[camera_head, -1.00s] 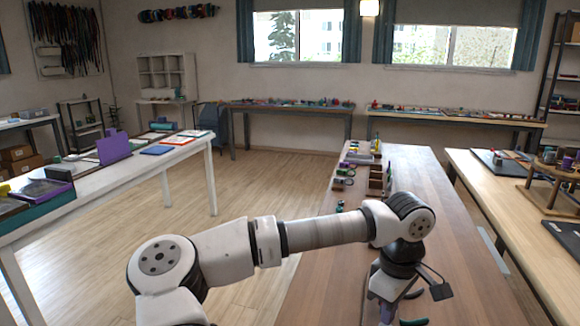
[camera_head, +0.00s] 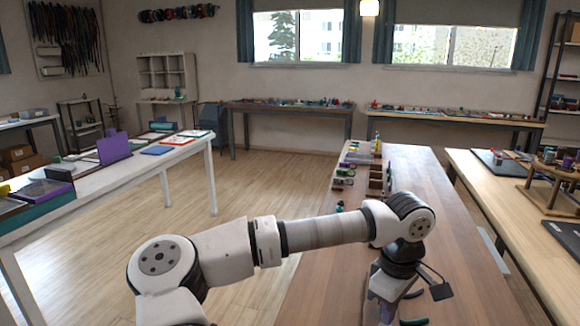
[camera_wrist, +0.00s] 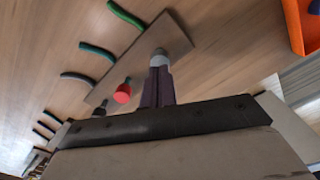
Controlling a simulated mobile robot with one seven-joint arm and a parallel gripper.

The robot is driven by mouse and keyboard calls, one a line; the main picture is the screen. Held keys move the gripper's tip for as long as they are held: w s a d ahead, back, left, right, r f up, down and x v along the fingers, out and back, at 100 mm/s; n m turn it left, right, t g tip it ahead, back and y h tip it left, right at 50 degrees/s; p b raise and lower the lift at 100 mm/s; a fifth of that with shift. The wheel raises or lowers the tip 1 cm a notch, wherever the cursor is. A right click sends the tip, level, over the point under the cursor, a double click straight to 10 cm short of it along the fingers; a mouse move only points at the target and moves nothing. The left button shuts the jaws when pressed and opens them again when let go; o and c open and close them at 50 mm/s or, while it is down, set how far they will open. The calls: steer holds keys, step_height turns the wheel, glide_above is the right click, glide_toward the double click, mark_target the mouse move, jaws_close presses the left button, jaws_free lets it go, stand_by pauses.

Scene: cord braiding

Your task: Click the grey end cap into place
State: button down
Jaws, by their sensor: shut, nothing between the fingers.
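The grey end cap (camera_wrist: 160,56) shows in the wrist view, on the right part of a wooden board (camera_wrist: 172,34). My gripper (camera_wrist: 159,72) has its two dark purple fingers together, with nothing held between them. The fingertips are right at the cap and cover its near side. I cannot tell whether they touch it or how deep it sits. In the head view my gripper is at the bottom edge, above the wooden table (camera_head: 440,220), and the cap cannot be made out.
On the same board stand a red piece (camera_wrist: 122,94) and a dark piece (camera_wrist: 100,108). Several short cords lie beyond it, including a green one (camera_wrist: 125,15) and a teal one (camera_wrist: 95,50). An orange bin (camera_wrist: 298,30) is at the upper right.

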steer(key=shift+f+b, duration=0.95)
steer(key=shift+f, duration=0.2)
steer(key=shift+r, duration=0.15)
step_height(320, 180, up, 8)
steer(key=p, duration=0.5)
stand_by(0.6)
